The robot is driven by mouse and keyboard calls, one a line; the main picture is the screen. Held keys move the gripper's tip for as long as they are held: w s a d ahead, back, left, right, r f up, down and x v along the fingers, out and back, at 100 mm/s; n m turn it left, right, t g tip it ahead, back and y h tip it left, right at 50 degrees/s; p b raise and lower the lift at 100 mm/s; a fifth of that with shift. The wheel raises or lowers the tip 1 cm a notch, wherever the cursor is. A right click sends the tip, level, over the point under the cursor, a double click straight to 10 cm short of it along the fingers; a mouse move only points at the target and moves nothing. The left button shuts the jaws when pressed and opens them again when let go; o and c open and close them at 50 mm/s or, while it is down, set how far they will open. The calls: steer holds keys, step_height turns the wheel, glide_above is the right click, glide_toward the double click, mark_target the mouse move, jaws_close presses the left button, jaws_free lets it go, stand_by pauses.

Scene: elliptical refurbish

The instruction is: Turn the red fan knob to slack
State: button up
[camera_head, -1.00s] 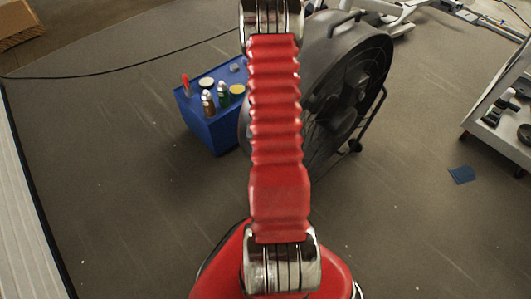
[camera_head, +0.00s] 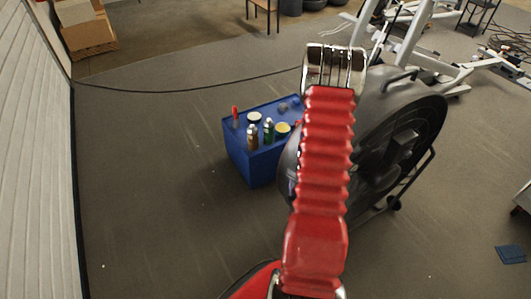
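The large black drum fan (camera_head: 408,140) stands on the floor right of centre, partly hidden behind my red arm. The red fan knob cannot be made out with certainty; a small bit of red shows at the fan's left edge beside my arm (camera_head: 299,124), too small to identify. My gripper is out of view; only my red ribbed arm links and metal joints show, running up the middle right of the picture.
A blue box (camera_head: 262,165) left of the fan carries bottles, tins and a red-handled tool (camera_head: 235,115). A black cable crosses the floor behind it. White gym equipment (camera_head: 425,60) stands at the back right, cardboard boxes (camera_head: 88,30) at the back left. The left floor is clear.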

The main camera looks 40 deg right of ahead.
steer(key=m, duration=0.3)
steer(key=shift+m, duration=0.4)
step_height(320, 180, up, 14)
steer(key=w+a+r+n, duration=0.3)
steer(key=a+r, duration=0.3)
steer(key=r, duration=0.1)
steer(key=w+a+r+n+t+h, duration=0.1)
steer(key=w+a+r+n, duration=0.2)
steer(key=a+r, duration=0.3)
steer(key=shift+w+a+r+n+t, duration=0.35)
steer(key=shift+w+r+n, duration=0.1)
steer(key=shift+r, duration=0.4)
stand_by(0.5)
steer(key=s+a+r+n+t, duration=0.1)
steer(key=s+a+r+n, duration=0.2)
steer(key=a, duration=0.5)
steer(key=s+a+r+n+t, duration=0.1)
steer(key=s+a+r+n, duration=0.1)
steer(key=a+r+n, duration=0.4)
steer(key=s+a+r+n+t+y, duration=0.1)
steer(key=s+a+r+n+t, duration=0.1)
steer(key=a+r, duration=0.4)
steer(key=s+a+n, duration=0.1)
steer(key=a+n, duration=0.1)
steer(key=a, duration=0.2)
steer(key=shift+s+a+r, duration=0.2)
steer(key=shift+s+a, duration=0.1)
steer(key=shift+a, duration=0.05)
